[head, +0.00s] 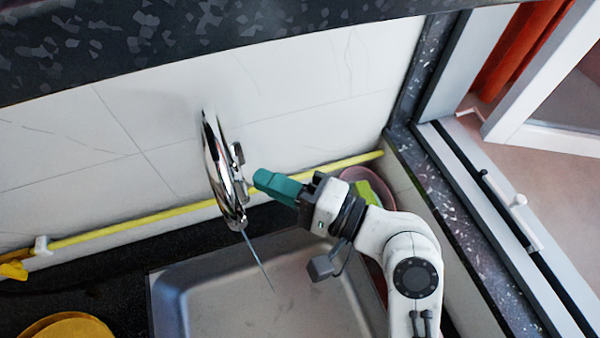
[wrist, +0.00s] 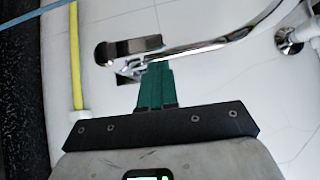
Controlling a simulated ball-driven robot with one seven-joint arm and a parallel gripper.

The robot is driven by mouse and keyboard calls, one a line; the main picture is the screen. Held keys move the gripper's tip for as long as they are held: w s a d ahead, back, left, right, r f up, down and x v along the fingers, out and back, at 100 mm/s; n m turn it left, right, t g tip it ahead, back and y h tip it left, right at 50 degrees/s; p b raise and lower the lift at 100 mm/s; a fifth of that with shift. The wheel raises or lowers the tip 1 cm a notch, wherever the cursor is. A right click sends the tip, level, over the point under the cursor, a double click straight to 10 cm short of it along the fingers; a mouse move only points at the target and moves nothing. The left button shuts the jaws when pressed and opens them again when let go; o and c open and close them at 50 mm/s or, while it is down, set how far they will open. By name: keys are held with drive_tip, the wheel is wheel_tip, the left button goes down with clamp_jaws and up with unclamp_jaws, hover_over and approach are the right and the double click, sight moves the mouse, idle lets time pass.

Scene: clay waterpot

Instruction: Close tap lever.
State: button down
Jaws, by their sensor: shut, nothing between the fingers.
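The chrome tap (head: 218,172) is fixed to the tiled wall in the head view, its body curving down over the sink. A thin stream of water (head: 258,262) runs from its lower end. The small tap lever (head: 239,160) is on the tap's right side. In the wrist view the tap's curved chrome pipe (wrist: 225,40) crosses above my fingers, with a flat chrome part (wrist: 128,48) at its left. My gripper (head: 258,179) has teal fingers, shut and empty, just right of the tap. In the wrist view its fingertips (wrist: 157,66) lie close to the chrome; I cannot tell whether they touch.
The metal sink (head: 255,295) is below the tap. A yellow pipe (head: 130,225) runs along the wall behind. A pink bowl (head: 352,174) with a green-yellow item (head: 372,195) is behind my wrist. A yellow round thing (head: 65,328) is lower left. A window frame is at right.

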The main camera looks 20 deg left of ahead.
drive_tip(key=shift+s+a, duration=0.3)
drive_tip(key=shift+a, duration=0.15)
drive_tip(key=shift+s+a+r+p, duration=0.3)
drive_tip(key=shift+s+a+p, duration=0.2)
drive_tip(key=shift+a+p, duration=0.05)
